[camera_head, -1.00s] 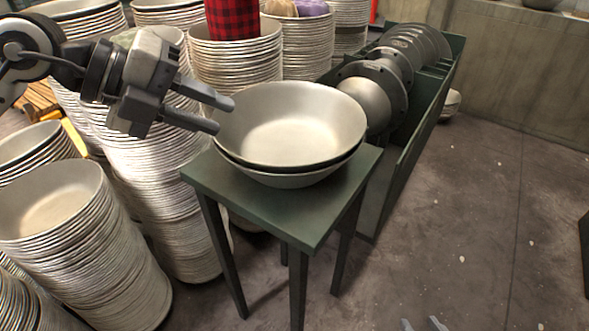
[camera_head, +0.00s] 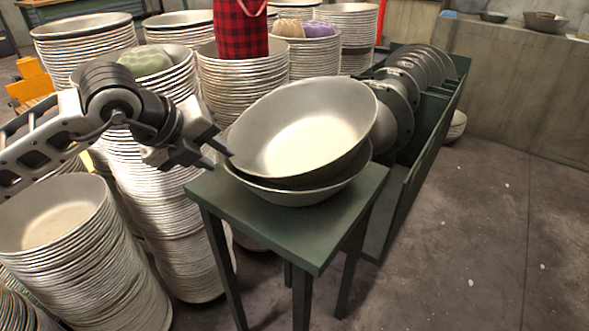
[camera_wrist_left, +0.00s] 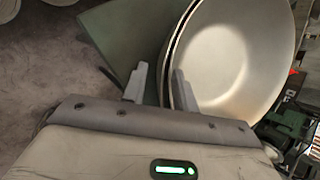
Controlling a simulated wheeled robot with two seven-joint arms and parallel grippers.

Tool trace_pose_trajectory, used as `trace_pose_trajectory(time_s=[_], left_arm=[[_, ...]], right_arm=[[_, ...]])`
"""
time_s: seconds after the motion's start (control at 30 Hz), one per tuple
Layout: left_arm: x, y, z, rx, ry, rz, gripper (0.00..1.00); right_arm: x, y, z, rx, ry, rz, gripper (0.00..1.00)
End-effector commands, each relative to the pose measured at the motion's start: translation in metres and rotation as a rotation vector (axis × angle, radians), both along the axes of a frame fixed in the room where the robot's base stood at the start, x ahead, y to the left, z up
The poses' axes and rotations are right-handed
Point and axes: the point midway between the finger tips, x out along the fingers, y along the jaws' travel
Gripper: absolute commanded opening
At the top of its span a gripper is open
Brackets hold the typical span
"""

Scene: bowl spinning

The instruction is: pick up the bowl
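The top bowl (camera_head: 312,125), a wide metal bowl, is tilted on the small green table (camera_head: 315,258). Its right side is raised and its left rim is low, over a second bowl (camera_head: 300,197) beneath it. My left gripper (camera_head: 221,157) is at the left rim of the top bowl. In the left wrist view, its fingers (camera_wrist_left: 160,87) stand on either side of the bowl rims, one inside the top bowl (camera_wrist_left: 225,65) and one outside. A gap shows beside the outer finger, and I cannot tell how firmly the rim is held. My right gripper is not in view.
Tall stacks of bowls (camera_head: 75,255) stand left of and behind the table. A red plaid bag (camera_head: 241,30) sits on one stack. A green rack (camera_head: 425,140) with metal discs is close behind on the right. The floor at right is clear.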

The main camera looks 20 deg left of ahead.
Motion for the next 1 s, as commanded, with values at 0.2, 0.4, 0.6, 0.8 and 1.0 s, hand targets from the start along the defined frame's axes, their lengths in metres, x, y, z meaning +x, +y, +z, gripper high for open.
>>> trace_pose_trajectory(time_s=[0.2, 0.4, 0.6, 0.8, 1.0], left_arm=[[0.021, -0.012, -0.024, -0.003, 0.007, -0.003, 0.28], [0.03, -0.015, -0.036, -0.001, 0.004, -0.002, 0.28], [0.03, -0.015, -0.036, -0.001, 0.003, -0.003, 0.28], [0.03, -0.015, -0.035, -0.002, 0.003, -0.002, 0.0], [0.03, -0.015, -0.035, -0.001, 0.002, -0.002, 0.0]], right_arm=[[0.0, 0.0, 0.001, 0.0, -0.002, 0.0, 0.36], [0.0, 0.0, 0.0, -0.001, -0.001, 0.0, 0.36], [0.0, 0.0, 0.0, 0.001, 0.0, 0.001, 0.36], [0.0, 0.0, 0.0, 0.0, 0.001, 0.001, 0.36], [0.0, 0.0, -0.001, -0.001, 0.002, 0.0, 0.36]])
